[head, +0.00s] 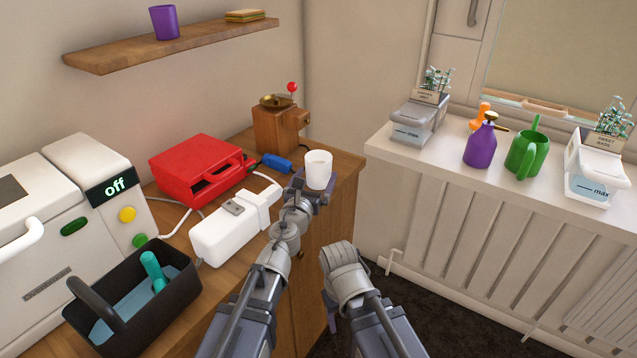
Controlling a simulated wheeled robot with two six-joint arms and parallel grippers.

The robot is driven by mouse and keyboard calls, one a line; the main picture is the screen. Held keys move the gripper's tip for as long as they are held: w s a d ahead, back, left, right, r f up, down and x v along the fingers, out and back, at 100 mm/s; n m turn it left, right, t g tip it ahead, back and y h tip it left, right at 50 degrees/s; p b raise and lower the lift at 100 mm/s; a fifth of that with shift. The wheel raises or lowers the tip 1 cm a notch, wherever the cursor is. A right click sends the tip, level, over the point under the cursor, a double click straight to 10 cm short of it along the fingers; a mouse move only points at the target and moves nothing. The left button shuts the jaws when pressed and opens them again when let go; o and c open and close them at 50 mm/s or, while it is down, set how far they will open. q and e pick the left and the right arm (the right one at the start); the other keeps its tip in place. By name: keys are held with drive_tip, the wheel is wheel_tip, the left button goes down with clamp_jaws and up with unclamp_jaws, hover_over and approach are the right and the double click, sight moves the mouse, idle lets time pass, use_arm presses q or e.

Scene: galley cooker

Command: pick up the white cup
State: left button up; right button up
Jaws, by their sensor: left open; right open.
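The white cup (318,168) stands upright near the right end of the wooden counter (343,168), in front of the wooden grinder. My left gripper (309,184) is open at the cup's near side, and its fingers overlap the cup's lower part in the head view. I cannot tell whether the fingers touch the cup or stand around it. My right gripper (331,307) is open, low and in front of the counter's cabinet, apart from the cup. Its fingers are mostly hidden behind its own wrist.
A wooden grinder (276,132), a blue object (277,163) and a red appliance (197,166) stand behind and left of the cup. A black basket (140,305) is at the front left. The counter's right edge is close to the cup.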

use_arm(q)
drive_tip(key=shift+w+d, duration=0.1)
drive_tip(key=shift+w, duration=0.4)
drive_tip(key=x, duration=0.6)
drive_tip(key=shift+w, duration=0.1)
drive_tip(key=c, duration=1.4)
wheel_tip(320, 180, up, 10)
drive_tip(key=p, duration=1)
